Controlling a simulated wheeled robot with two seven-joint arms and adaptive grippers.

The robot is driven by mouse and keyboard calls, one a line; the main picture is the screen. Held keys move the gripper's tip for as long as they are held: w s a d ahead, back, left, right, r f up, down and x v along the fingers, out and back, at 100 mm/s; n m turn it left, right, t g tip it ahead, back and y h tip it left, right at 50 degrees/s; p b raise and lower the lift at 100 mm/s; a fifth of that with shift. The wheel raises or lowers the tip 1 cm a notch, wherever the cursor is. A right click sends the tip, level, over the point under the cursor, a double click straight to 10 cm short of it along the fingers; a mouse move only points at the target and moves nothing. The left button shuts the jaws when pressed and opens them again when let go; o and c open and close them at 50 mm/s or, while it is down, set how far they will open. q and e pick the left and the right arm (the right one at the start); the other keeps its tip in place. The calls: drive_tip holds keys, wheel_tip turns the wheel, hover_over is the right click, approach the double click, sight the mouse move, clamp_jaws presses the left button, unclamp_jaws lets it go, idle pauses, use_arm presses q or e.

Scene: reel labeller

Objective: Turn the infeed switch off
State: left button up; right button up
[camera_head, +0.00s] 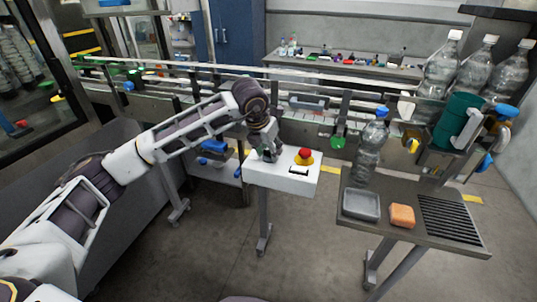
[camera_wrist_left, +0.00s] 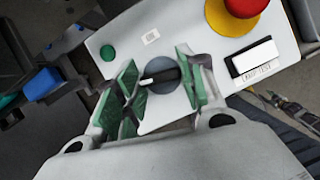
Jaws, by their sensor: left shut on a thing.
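The infeed switch (camera_wrist_left: 160,70) is a dark round knob with a narrow pointer bar, on a white control box (camera_head: 290,181). My left gripper (camera_head: 268,154) is over the left part of the box top and hides the knob in the head view. In the left wrist view its green-padded fingers (camera_wrist_left: 159,86) are on either side of the knob and shut on it. The pointer bar lies roughly crosswise between the fingers. My right gripper is not in view.
A red emergency button (camera_head: 305,153) on a yellow base is right of the knob, with a white labelled rocker (camera_wrist_left: 252,60) near it. A green button (camera_wrist_left: 107,52) is at the left. A side table (camera_head: 405,232) holds a bottle (camera_head: 369,152), grey tray (camera_head: 361,204) and orange block (camera_head: 402,215).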

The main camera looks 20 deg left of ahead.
use_arm(q)
drive_tip(key=shift+n+b, duration=0.4)
drive_tip(key=shift+n, duration=0.2)
drive_tip(key=shift+n+y+b, duration=0.45)
drive_tip(key=shift+n+y, duration=0.05)
drive_tip(key=shift+n, duration=0.2)
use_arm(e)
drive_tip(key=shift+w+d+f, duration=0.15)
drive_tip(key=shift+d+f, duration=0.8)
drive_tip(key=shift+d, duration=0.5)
use_arm(q)
drive_tip(key=o, duration=0.9)
drive_tip(key=shift+o, duration=0.6)
drive_tip(key=shift+v, duration=0.85)
drive_tip(key=v, duration=1)
drive_tip(key=shift+s, duration=0.2)
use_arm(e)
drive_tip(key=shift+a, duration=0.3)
